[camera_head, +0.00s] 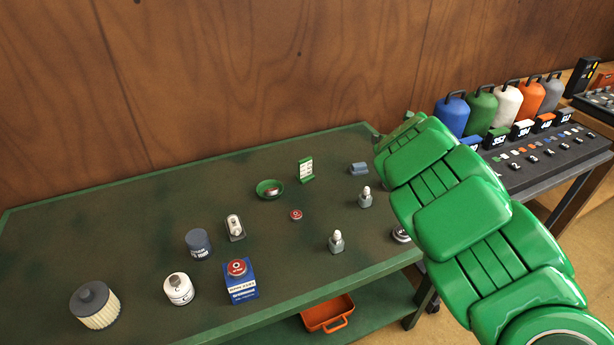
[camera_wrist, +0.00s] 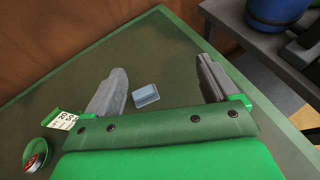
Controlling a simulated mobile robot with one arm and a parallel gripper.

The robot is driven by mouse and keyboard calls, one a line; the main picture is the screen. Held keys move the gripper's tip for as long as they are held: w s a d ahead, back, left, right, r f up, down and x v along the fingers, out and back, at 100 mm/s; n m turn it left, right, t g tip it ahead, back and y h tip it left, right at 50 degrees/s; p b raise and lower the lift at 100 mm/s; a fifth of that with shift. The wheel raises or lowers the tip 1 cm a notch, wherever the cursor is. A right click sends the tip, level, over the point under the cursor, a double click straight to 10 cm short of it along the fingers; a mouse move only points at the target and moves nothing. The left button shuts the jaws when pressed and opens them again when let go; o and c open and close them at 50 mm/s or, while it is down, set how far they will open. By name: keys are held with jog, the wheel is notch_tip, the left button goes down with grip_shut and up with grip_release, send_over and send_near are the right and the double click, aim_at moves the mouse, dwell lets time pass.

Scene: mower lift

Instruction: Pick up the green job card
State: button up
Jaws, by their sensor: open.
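The green job card (camera_head: 306,170) stands upright on the green bench top, with white printed panels on its face. In the wrist view the job card (camera_wrist: 63,120) shows at the lower left, outside the left finger and partly cut off by my gripper's body. My gripper (camera_wrist: 163,70) is open and empty above the bench's far right corner. A small blue-grey block (camera_wrist: 146,95) appears between its fingers, on the bench. In the head view my green arm reaches in from the lower right, and its fingers are not clearly visible.
A green dish (camera_head: 269,188) with a red-and-white item is left of the card. A red disc (camera_head: 296,215), small bottles (camera_head: 365,197), a blue box (camera_head: 241,285) and filters (camera_head: 95,305) stand nearer. A dark rack (camera_head: 545,160) with coloured jugs is at right. A wooden wall backs the bench.

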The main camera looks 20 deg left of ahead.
jog(key=s+a+f+n+g+y, duration=0.1)
jog(key=s+a+f+n+y, duration=0.15)
jog(key=a, duration=0.25)
jog(key=s+a+f+n+g+y, duration=0.1)
jog(key=a+f, duration=0.2)
jog(key=a, duration=0.3)
jog(key=n+g+y, duration=0.3)
jog(key=n, duration=0.1)
send_near(306, 168)
jog(key=x, duration=0.4)
jog(key=shift+s+a, duration=0.15)
jog(key=shift+a, duration=0.35)
jog(key=shift+y+x, duration=0.25)
jog(key=shift+x, duration=0.85)
jog(key=shift+w+a+f, duration=0.4)
jog(key=shift+w+a, duration=0.15)
jog(key=shift+w, duration=0.05)
jog(key=shift+w+a+f, duration=0.4)
jog(key=shift+w+a, duration=0.15)
jog(key=shift+w, duration=0.05)
jog(key=shift+x, duration=1.05)
jog(key=c, duration=1.1)
jog(key=shift+o, duration=0.2)
